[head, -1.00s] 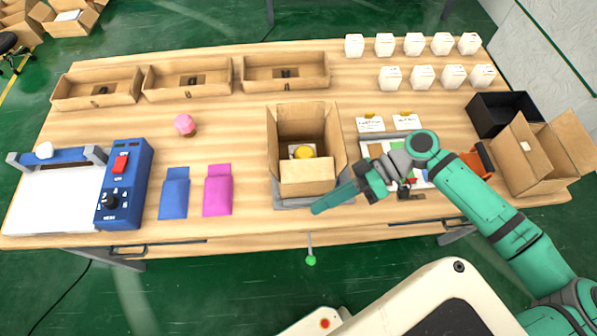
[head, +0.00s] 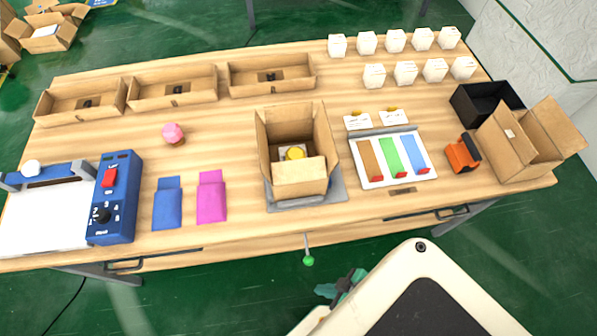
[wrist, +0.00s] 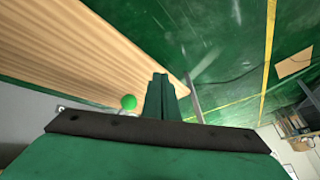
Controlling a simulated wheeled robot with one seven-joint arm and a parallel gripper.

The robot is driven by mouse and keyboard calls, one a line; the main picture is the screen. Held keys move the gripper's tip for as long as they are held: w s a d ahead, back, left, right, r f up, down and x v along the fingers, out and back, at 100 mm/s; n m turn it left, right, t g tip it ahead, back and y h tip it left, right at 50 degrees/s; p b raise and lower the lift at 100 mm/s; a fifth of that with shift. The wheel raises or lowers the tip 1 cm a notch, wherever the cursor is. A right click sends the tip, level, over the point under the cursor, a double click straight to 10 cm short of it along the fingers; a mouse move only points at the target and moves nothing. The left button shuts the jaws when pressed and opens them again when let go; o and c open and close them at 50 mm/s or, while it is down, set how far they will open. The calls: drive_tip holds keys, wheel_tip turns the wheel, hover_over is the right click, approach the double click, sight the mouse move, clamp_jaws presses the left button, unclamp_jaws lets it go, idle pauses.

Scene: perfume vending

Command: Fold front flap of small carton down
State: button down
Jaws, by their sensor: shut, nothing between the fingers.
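The small brown carton (head: 264,140) stands open at the table's centre on a grey plate (head: 338,190). Its back and side walls or flaps stand tall. The front panel (head: 299,178) is lower; I cannot tell its flap from the wall. A yellow-topped item (head: 295,153) sits inside. My gripper (head: 326,290) is low in the head view, in front of the table and well apart from the carton, partly hidden by my body. In the wrist view, the fingers of my gripper (wrist: 161,82) are together and empty. The carton is not in the wrist view.
A green-knobbed lever (head: 308,260) sticks out from the table's front edge; its knob is left of my fingers in the wrist view (wrist: 128,102). A colour-strip tray (head: 354,168) lies right of the carton. A larger open carton (head: 508,150) stands far right.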

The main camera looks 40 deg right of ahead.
drive_tip(key=w+a+r+t+h, duration=0.1)
drive_tip(key=w+a+r+t, duration=0.1)
drive_tip(key=a+r, duration=0.3)
drive_tip(key=w+a+r+m+t+h, duration=0.1)
drive_tip(key=w+a+r+t, duration=0.2)
drive_tip(key=r, duration=0.4)
drive_tip(key=w+a+r+m+t+h, duration=0.1)
drive_tip(key=w+a+r+t, duration=0.1)
drive_tip(key=a+r+t, duration=0.3)
drive_tip(key=shift+w+a+r+h, duration=0.3)
drive_tip(key=shift+a+r, duration=0.5)
drive_tip(key=shift+r, duration=0.15)
drive_tip(key=shift+d, duration=0.15)
